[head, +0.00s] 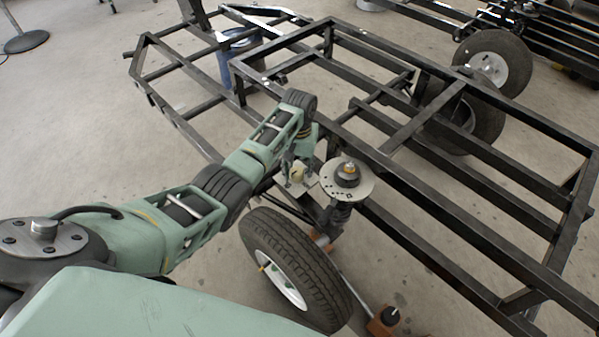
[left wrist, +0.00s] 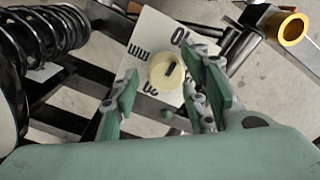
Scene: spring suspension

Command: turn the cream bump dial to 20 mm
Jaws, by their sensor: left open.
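The cream bump dial (left wrist: 166,72) sits on a white plate (left wrist: 146,39) with black markings, among them 10, 20 and mm. A dark pointer mark on the dial slants to the upper right, on the side of the 10; the 20 is at the lower left. In the head view the dial (head: 297,174) is small and partly hidden by my left gripper. My right gripper is not in view.
A round plate with a spring top (head: 347,175) stands just right of the dial. A black tube frame (head: 400,135) fills the right. A tyre (head: 290,265) is below. A black coil spring (left wrist: 45,40) and a brass-coloured ring (left wrist: 293,28) flank the dial plate.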

